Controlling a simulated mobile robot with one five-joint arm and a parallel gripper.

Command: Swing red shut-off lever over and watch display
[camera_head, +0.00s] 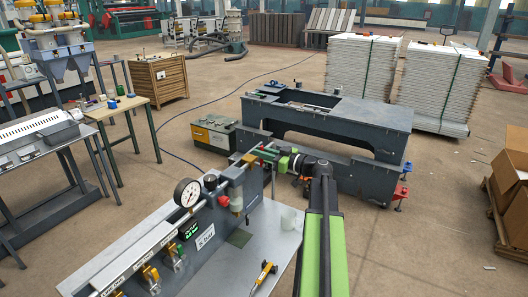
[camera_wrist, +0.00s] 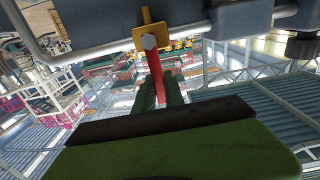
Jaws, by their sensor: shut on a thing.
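The red shut-off lever (camera_wrist: 155,74) hangs from a yellow bracket with a bolt (camera_wrist: 148,38) on a grey pipe fitting in the wrist view. My gripper (camera_wrist: 160,92) has its two green fingers on either side of the lever, closed on it. In the head view my gripper (camera_head: 262,152) is at the far end of the grey panel's pipe, where the lever itself is mostly hidden. A small dark display with green digits (camera_head: 190,229) sits on the panel's front, its digits too small to read surely. A round white gauge (camera_head: 187,192) stands above it.
A steel bench (camera_head: 262,250) carries the panel, with a yellow-black tool (camera_head: 263,277) and a pale cup (camera_head: 291,218) on it. A dark machine frame (camera_head: 335,118) stands behind my arm. Yellow-handled valves (camera_head: 151,275) line the panel's near end.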

